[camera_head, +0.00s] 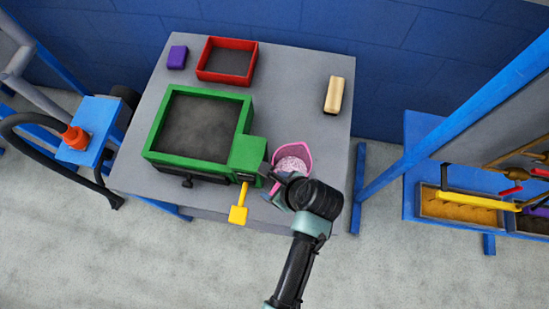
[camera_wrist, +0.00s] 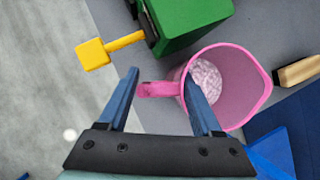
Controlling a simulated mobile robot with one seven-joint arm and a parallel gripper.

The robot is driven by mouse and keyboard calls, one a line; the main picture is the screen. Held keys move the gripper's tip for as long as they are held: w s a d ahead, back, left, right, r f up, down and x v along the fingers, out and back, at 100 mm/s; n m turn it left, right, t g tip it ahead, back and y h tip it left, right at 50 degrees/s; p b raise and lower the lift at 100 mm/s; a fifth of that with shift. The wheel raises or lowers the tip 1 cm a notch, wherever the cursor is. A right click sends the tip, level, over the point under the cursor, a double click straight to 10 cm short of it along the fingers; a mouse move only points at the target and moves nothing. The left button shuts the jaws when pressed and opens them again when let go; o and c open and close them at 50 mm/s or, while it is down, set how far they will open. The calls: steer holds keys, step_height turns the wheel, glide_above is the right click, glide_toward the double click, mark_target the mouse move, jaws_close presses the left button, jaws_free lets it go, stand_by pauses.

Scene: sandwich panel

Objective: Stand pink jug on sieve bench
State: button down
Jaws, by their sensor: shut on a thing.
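The pink jug (camera_head: 293,157) is at the front right of the grey bench (camera_head: 300,90), right of the green sieve box (camera_head: 152,135). It holds pale pink speckled contents. My gripper (camera_head: 272,183) is shut on the jug at its handle side. In the wrist view the jug (camera_wrist: 245,85) opens toward the camera, and its handle lies between the fingers of my gripper (camera_wrist: 160,80). The right finger overlaps the jug's wall. I cannot tell whether the jug's base touches the bench; my arm and the jug itself hide it.
A green block with a yellow paddle-like handle (camera_head: 239,213) is close left of the jug. A red tray (camera_head: 202,75), a purple block (camera_head: 177,57) and a tan block (camera_head: 334,95) sit toward the back. The right middle of the bench is clear. A blue post rises at right.

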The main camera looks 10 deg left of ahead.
steer(key=shift+f, duration=0.5)
steer(key=shift+c, duration=0.2)
jaws_free()
steer(key=shift+f, duration=0.1)
